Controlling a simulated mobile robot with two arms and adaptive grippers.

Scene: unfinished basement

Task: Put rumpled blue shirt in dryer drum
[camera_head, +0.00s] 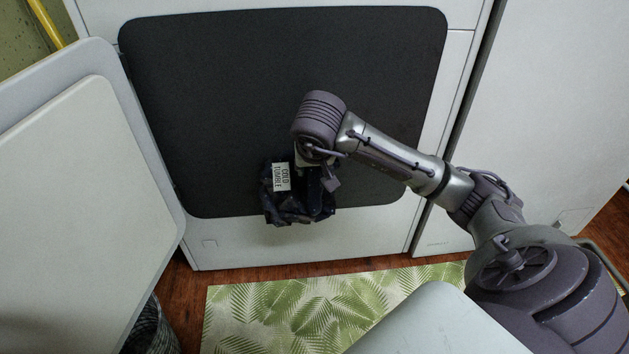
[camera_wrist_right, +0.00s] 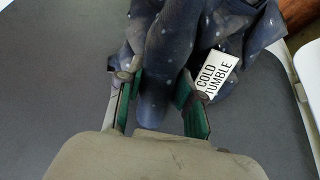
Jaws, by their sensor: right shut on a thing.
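The rumpled blue shirt (camera_head: 285,206) is dark navy with small light spots and a white tag reading "COLD TUMBLE". My right gripper (camera_head: 318,178) is shut on the shirt and holds it at the lower edge of the dryer's dark opening (camera_head: 230,90). In the right wrist view, a fold of the shirt (camera_wrist_right: 160,75) lies between the green-padded fingers (camera_wrist_right: 160,105), with the tag beside the right finger. The dryer's white door (camera_head: 90,190) stands open on the left. The drum's inside shows only as flat dark grey. My left gripper is not in view.
A white appliance (camera_head: 560,110) stands close on the right. A green leaf-pattern mat (camera_head: 290,310) lies on the wooden floor in front. A dark checked item (camera_head: 150,330) sits at the lower left below the door. A yellow pipe (camera_head: 47,22) shows at the upper left.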

